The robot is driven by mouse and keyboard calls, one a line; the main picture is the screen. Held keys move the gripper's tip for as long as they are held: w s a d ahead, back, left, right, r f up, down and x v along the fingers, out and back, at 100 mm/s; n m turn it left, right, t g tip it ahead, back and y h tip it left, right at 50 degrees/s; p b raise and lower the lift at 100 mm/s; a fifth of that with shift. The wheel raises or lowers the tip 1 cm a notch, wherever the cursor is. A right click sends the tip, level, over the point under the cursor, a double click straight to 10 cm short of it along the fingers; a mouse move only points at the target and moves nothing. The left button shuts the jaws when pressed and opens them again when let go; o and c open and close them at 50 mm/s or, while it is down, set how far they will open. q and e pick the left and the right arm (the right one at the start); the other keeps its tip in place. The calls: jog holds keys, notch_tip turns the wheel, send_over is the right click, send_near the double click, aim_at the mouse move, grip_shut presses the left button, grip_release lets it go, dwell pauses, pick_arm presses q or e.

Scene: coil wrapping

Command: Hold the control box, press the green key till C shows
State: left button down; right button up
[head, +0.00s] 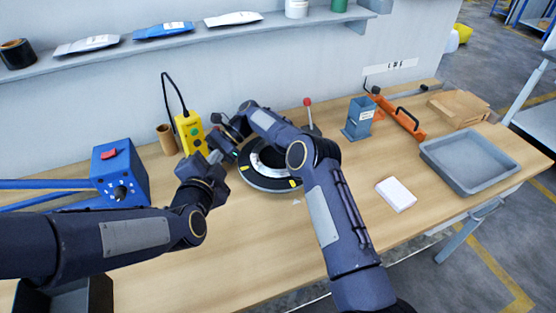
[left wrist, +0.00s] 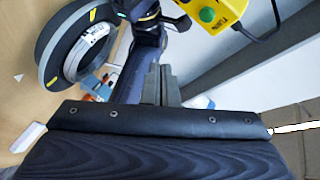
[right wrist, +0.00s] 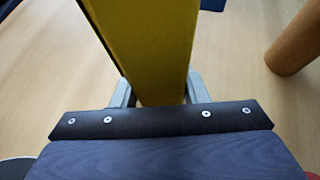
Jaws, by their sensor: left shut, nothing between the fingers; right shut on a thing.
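The yellow control box (head: 189,134) stands upright near the wall end of the table, a black cable rising from its top. It shows a green key (left wrist: 207,14) in the left wrist view; no readable display letter shows. My right gripper (right wrist: 160,92) is shut on the box's lower part, which fills the space between its fingers; in the head view its fingers are hard to make out. My left gripper (head: 216,157) is shut and empty, just in front of and below the box, apart from it. Its closed fingers show in the left wrist view (left wrist: 160,70).
A black ring-shaped wrapping unit (head: 268,184) sits right of my left gripper, under my right arm. A brown cardboard tube (head: 166,139) stands left of the box. A blue block with a red switch (head: 121,172) is further left. A grey tray (head: 470,160) lies at right.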

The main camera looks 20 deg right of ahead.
aim_at(194, 132)
pick_arm(q)
jog(key=shift+w+a, duration=0.4)
jog(key=shift+w, duration=0.8)
jog(key=shift+w+a, duration=0.35)
jog(key=shift+w, duration=0.85)
jog(key=shift+w+a, duration=0.4)
jog(key=shift+w, duration=0.8)
jog(key=shift+w, duration=0.1)
jog(key=shift+w+a, duration=0.15)
jog(key=shift+w, duration=0.15)
